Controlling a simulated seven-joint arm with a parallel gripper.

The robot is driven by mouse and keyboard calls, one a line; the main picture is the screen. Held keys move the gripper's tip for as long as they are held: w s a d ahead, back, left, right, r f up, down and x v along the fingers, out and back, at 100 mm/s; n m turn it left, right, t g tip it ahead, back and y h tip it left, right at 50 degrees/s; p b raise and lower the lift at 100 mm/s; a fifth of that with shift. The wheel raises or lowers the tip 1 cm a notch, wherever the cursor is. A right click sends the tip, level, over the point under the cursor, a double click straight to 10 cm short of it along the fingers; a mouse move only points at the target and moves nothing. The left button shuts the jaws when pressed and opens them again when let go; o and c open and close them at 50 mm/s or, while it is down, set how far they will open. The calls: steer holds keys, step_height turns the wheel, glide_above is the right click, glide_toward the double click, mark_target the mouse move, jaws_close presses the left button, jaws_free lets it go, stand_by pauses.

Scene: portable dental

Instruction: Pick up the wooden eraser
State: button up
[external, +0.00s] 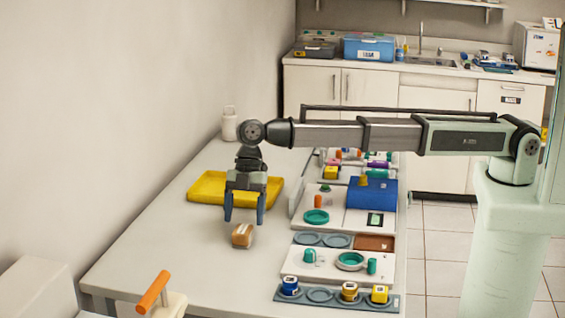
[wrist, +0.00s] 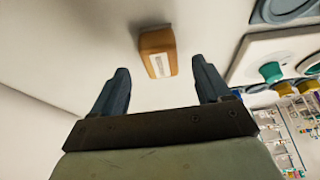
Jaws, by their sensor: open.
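The wooden eraser (external: 242,235) is a small brown block with a pale label, lying on the white table. It also shows in the wrist view (wrist: 158,42), beyond the fingertips and roughly centred between them. My gripper (external: 244,220) is open and empty, pointing down just above and behind the eraser in the external view. In the wrist view its two dark fingers (wrist: 162,80) stand apart on either side, not touching the eraser.
A yellow tray (external: 205,188) lies behind my gripper. White trays with cups and a blue box (external: 372,193) line the table's right side. An orange-handled object (external: 153,291) stands at the front left. The table around the eraser is clear.

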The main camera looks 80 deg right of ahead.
mark_target(243, 228)
steer(key=shift+x, duration=2.35)
steer(key=shift+a+r, duration=0.1)
steer(key=shift+a, duration=0.05)
steer(key=shift+c, duration=0.3)
steer(key=c, duration=1)
